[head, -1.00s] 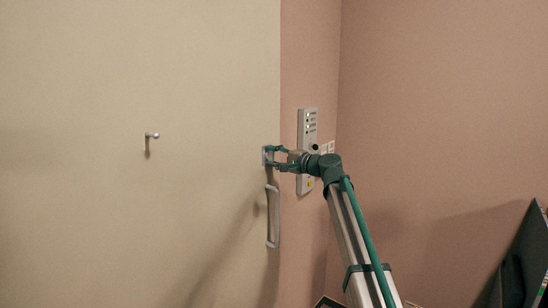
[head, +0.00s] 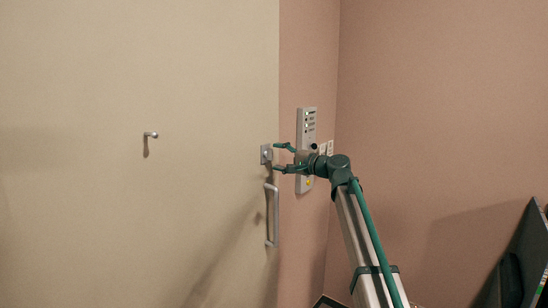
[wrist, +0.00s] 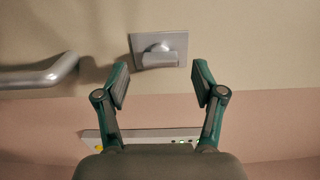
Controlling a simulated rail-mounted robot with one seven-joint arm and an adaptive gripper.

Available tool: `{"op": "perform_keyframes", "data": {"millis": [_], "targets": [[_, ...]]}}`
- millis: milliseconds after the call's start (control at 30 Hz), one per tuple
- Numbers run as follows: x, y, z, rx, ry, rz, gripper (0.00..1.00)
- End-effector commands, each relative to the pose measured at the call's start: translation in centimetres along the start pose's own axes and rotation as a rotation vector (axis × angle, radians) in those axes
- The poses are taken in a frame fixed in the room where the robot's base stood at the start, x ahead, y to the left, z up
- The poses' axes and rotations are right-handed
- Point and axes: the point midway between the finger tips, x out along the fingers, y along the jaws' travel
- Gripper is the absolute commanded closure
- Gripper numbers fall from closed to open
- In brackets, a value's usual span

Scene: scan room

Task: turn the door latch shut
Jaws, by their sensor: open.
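The door latch (head: 266,154) is a small grey plate with a turn piece, near the right edge of the beige door (head: 120,220). In the wrist view the latch's turn piece (wrist: 158,56) lies across the picture, roughly in line with the door handle. My gripper (head: 277,157) is open and empty, just right of the latch in the head view. In the wrist view its two fingertips (wrist: 161,82) stand apart, short of the plate and to either side of the turn piece, not touching it.
The grey door handle (head: 275,215) is below the latch; it also shows at the left of the wrist view (wrist: 40,76). A wall panel with lights (head: 308,122) is behind my gripper. A small hook (head: 151,135) sticks out of the door. A dark screen (head: 520,265) stands lower right.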

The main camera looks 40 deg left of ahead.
Motion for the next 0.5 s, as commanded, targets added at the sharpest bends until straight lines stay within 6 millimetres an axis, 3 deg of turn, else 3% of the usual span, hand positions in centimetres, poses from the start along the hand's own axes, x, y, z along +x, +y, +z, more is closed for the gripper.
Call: {"op": "perform_keyframes", "data": {"millis": [200,500], "targets": [[-4.7,0.1,0.2,0.0,0.001,0.0,0.31],[-8.6,0.0,0.1,0.0,0.001,0.0,0.31]]}}
